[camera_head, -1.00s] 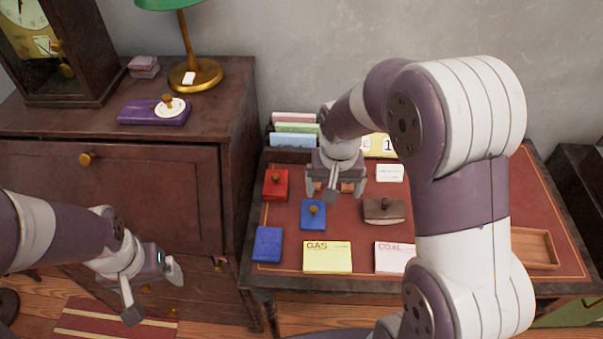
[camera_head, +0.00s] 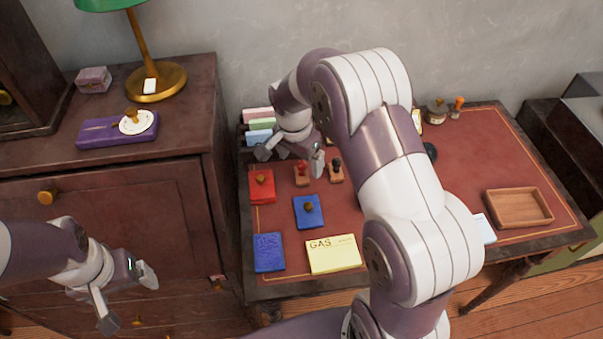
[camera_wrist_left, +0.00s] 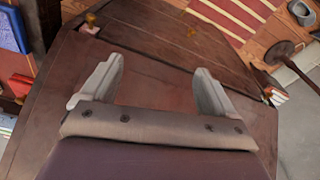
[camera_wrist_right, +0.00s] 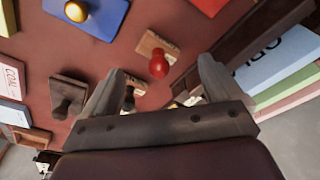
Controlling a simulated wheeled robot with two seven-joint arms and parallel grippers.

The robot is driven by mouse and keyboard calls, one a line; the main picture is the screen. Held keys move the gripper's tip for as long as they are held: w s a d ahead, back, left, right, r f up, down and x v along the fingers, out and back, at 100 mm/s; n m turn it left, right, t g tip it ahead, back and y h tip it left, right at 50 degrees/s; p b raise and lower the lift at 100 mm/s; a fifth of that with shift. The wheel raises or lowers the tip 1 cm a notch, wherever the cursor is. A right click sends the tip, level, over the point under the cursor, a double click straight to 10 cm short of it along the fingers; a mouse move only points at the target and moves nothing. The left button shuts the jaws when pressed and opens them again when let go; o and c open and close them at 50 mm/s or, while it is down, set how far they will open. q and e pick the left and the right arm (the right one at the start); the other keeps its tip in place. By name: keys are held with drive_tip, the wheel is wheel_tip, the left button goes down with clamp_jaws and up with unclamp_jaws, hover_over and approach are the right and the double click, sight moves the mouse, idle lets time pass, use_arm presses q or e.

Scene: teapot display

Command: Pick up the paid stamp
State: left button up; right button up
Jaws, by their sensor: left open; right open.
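Two small wooden stamps stand on the red desk top in the head view, one with a red handle (camera_head: 302,174) and one with a black handle (camera_head: 336,170). I cannot read which one is the paid stamp. My right gripper (camera_head: 290,160) is open and empty, just behind and above the red-handled stamp. In the right wrist view, the red-handled stamp (camera_wrist_right: 158,64) shows between the open fingers, and the black-handled stamp (camera_wrist_right: 129,98) is near the left finger, partly hidden. My left gripper (camera_head: 128,298) is open and empty in front of the wooden cabinet, away from the desk.
A red pad (camera_head: 262,186), a blue pad (camera_head: 308,212), a blue book (camera_head: 269,252) and a yellow GAS card (camera_head: 333,254) lie nearby. A file rack (camera_head: 259,124) stands behind my right gripper. A dark blotter (camera_wrist_right: 68,92) is near the stamps. A wooden tray (camera_head: 518,207) sits right.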

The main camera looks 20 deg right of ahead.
sight(301, 163)
drive_tip(key=f, duration=0.4)
drive_tip(key=shift+w+d+f, duration=0.2)
drive_tip(key=shift+d+f, duration=0.05)
drive_tip(key=shift+d, duration=0.05)
drive_tip(key=shift+s, duration=0.1)
drive_tip(key=shift+c, duration=0.8)
drive_tip(key=c, duration=0.9)
drive_tip(key=shift+r, duration=0.1)
wheel_tip(301, 163, up, 4)
drive_tip(key=shift+r, duration=0.15)
drive_tip(key=s+d+r, duration=0.2)
drive_tip(key=d, duration=0.1)
drive_tip(key=s+d+r, duration=0.2)
drive_tip(key=d, duration=0.1)
drive_tip(key=s+d+r, duration=0.2)
drive_tip(key=s+d, duration=0.1)
drive_tip(key=shift+d+r+p, duration=0.2)
drive_tip(key=shift+r+p, duration=0.1)
drive_tip(key=shift+r, duration=0.05)
